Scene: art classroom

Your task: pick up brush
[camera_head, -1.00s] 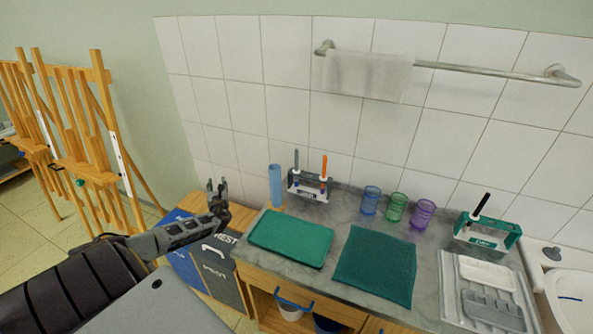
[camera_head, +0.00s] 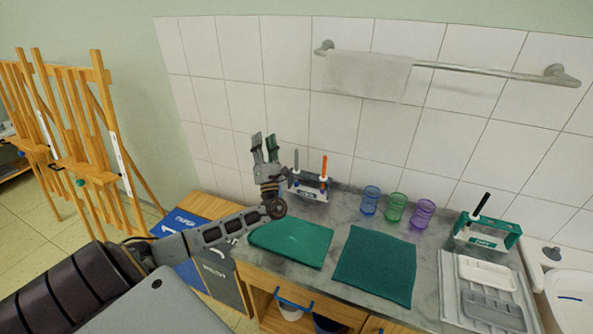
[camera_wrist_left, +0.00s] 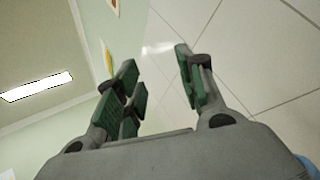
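A white and dark holder (camera_head: 309,187) stands at the back of the grey counter, against the tiled wall. It holds an orange-handled brush (camera_head: 324,167) and a grey-handled brush (camera_head: 296,160), both upright. A black-handled brush (camera_head: 482,204) leans in a green and white holder (camera_head: 487,233) at the right. My left gripper (camera_head: 264,145) points up, just left of the first holder and apart from the brushes. Its fingers are spread and empty. In the left wrist view the open fingers (camera_wrist_left: 158,85) face tiles and ceiling. My right gripper is in neither view.
Blue (camera_head: 370,201), green (camera_head: 395,208) and purple (camera_head: 423,214) cups stand at the back. Two green cloths or mats lie in front. A white tray (camera_head: 448,287) lies at the right, near the sink (camera_head: 573,290). A towel bar (camera_head: 480,70) crosses the wall.

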